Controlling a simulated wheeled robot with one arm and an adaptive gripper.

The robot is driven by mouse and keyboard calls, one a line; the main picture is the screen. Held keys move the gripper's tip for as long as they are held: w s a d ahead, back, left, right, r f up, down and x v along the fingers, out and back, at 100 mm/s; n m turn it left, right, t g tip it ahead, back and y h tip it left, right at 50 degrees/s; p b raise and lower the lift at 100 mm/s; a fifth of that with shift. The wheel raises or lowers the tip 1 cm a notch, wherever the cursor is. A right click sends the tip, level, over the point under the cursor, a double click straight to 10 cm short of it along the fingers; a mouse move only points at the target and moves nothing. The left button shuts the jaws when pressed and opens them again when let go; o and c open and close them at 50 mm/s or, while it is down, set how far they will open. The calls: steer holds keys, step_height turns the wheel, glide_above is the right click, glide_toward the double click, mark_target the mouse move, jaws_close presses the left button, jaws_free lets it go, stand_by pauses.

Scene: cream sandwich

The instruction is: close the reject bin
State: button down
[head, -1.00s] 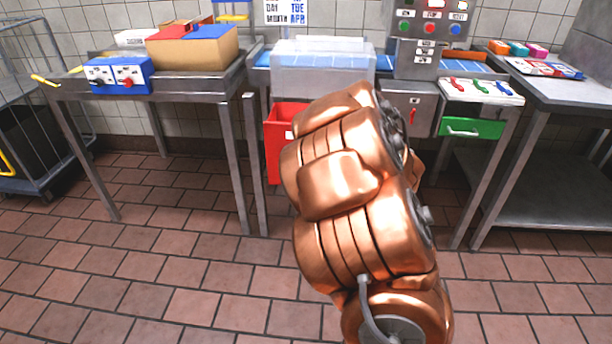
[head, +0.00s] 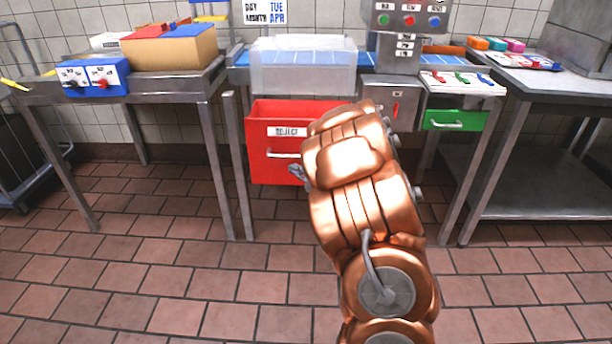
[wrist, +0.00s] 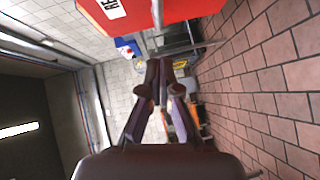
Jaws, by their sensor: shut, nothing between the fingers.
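The red reject bin (head: 262,165) hangs under the conveyor table, with a white REJECT label and a light bar handle (head: 283,155) on its front. Its top is open and some of the red inside shows above the front panel, so it stands out from the table. My copper arm hides its right part. My gripper (head: 297,172) shows only as a small grey bit in front of the bin, below the handle's right end. In the wrist view my gripper (wrist: 165,78) is shut and empty; the bin (wrist: 185,10) and its handle are beyond it at the top. I cannot tell whether they touch.
A clear cover (head: 303,68) stands on the conveyor above the bin. A green drawer (head: 455,121) is to the right, below colored switches. A table with a blue switch box (head: 93,78) and a cardboard box (head: 170,50) is at left. The tiled floor in front is clear.

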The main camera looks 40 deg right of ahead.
mark_target(281, 157)
steer(key=w+d+f, duration=0.1)
steer(key=w+d, duration=0.1)
steer(key=w, duration=0.4)
steer(key=shift+w+f, duration=0.25)
steer(key=shift+w, duration=0.1)
steer(key=shift+d, duration=0.1)
